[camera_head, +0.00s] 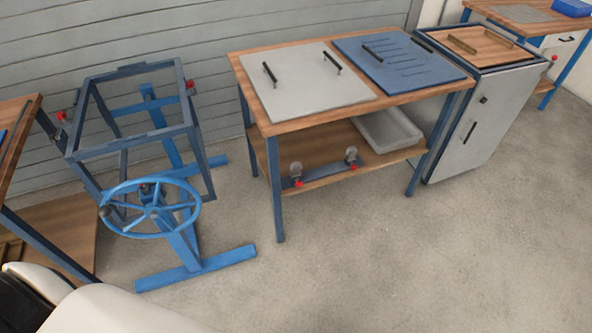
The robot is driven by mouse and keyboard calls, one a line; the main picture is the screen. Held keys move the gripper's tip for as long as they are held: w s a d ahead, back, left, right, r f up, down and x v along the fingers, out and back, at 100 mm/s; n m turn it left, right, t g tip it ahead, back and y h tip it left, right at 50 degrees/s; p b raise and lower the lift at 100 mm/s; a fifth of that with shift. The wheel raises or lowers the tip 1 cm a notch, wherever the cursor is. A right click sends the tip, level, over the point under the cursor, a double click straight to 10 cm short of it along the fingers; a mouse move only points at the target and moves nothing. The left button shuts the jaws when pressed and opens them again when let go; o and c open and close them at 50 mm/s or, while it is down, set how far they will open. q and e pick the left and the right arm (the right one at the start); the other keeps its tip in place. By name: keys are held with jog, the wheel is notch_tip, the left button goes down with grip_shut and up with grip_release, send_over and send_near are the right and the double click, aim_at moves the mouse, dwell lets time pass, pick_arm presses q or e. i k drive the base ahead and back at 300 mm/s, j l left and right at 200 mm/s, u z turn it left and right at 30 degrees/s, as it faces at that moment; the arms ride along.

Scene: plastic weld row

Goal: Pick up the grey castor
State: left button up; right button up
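Two small grey castor-like pieces with red tips are on the lower shelf of the middle workbench. The left one (296,170) is near the shelf's front left, and the right one (351,154) is farther right. Both are at a dark blue-grey bar (325,174) lying along the shelf's front; I cannot tell whether they are fixed to it. I cannot tell which one is the grey castor of the task. Neither of my grippers is in view.
The workbench (284,127) carries a grey panel (305,92) and a blue panel (395,58), with a grey tray (388,132) below. Left stands a blue stand with a handwheel (150,208) and dark frame (127,140). A grey cabinet (485,115) stands right. Front right floor is clear.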

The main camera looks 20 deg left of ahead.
aim_at(295, 168)
jog(key=u, duration=3.05)
jog(key=l+z, duration=0.1)
jog(key=z, duration=0.35)
jog(key=l+z, duration=0.15)
jog(key=z, duration=0.25)
jog(key=l+z, duration=0.1)
jog(key=z, duration=0.35)
jog(key=i+z, duration=0.1)
jog(key=z, duration=0.3)
jog(key=i+l+z, duration=0.1)
jog(key=z, duration=0.35)
